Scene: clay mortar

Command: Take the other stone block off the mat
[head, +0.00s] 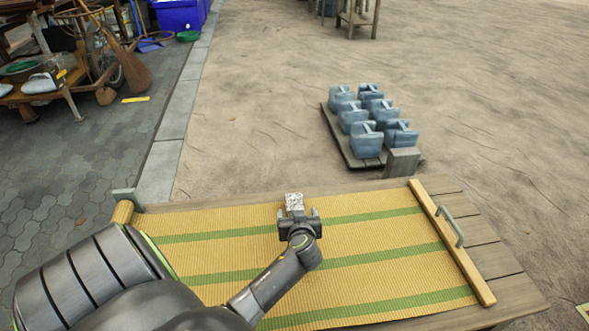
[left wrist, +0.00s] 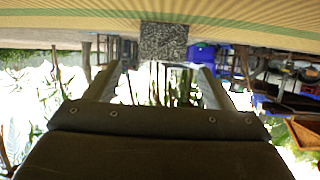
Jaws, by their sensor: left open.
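A speckled grey-white stone block (head: 294,201) stands on the yellow woven mat (head: 370,285) with green stripes, near its far edge. In the left wrist view the block (left wrist: 164,42) shows dark and speckled against the mat (left wrist: 75,18), which appears upside down at the top. My left gripper (head: 298,212) is open, low over the mat at the near side of the block. In the left wrist view the block lies ahead of the gap between my two fingertips (left wrist: 161,66). I cannot tell whether they touch it. My right gripper is not in view.
The mat lies on a wooden platform (head: 470,232), with a wooden bar (head: 452,243) and metal handle at its right end. Beyond, several blue-grey containers (head: 366,138) stand on a pallet, with a grey-brown block (head: 403,162) beside them. The mat's right part is clear.

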